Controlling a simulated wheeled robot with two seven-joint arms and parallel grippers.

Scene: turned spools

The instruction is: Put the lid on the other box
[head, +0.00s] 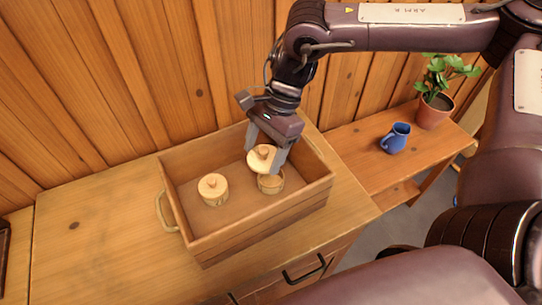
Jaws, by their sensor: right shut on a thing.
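My right gripper (266,157) is shut on a pale round wooden lid (260,160) with a small knob. It holds the lid at or just above the top of a small round wooden box (271,184). The lid sits a little to the upper left of that box, and I cannot tell whether they touch. A second small round box (213,190) to the left has a lid with a knob on it. Both boxes stand in a wooden tray (240,232) with raised walls. My left gripper does not show.
The tray rests on a wooden cabinet top (95,245) with a drawer handle (304,270) in front. A blue mug (396,138) and a potted plant (434,108) stand on a lower bench to the right. A plank wall closes the back.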

